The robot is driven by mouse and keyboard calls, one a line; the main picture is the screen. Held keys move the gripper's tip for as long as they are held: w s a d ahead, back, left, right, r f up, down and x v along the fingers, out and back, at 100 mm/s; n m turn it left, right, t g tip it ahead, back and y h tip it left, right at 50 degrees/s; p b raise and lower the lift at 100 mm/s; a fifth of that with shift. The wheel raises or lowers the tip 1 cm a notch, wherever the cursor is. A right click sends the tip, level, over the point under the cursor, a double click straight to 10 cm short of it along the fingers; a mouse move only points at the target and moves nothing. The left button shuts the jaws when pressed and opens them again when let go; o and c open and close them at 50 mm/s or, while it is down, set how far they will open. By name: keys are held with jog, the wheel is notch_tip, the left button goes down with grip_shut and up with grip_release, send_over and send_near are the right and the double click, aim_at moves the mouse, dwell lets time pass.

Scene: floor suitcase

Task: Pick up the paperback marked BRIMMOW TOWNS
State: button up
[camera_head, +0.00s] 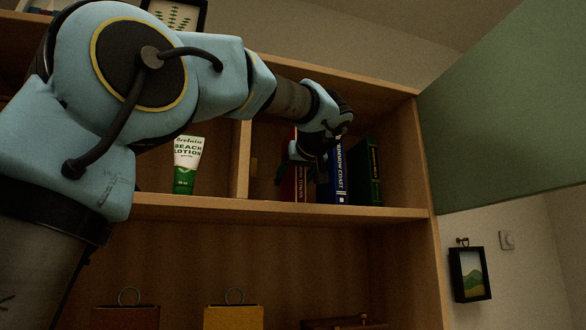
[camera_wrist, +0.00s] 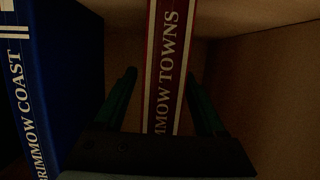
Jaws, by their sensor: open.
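The red paperback marked BRIMMOW TOWNS (camera_head: 300,186) stands upright on the shelf, left of the blue BRIMMOW COAST book (camera_head: 338,172). In the head view my gripper (camera_head: 306,168) hides much of its spine. In the wrist view the red paperback's spine (camera_wrist: 167,60) runs down the middle, its lower end hidden behind my gripper's body. My gripper (camera_wrist: 160,78) is open, one green finger on each side of the spine, with gaps visible. Whether the fingertips reach past the spine's face I cannot tell. The blue book (camera_wrist: 38,85) is at the left there.
A dark green book (camera_head: 367,172) stands right of the blue one. A wooden divider (camera_head: 240,160) separates this compartment from a beach lotion tube (camera_head: 186,165). A green cabinet door (camera_head: 510,110) stands open at right. Boxes (camera_head: 234,316) sit below.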

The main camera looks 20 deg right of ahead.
jog(key=shift+c, duration=0.3)
grip_shut()
dwell(0.6)
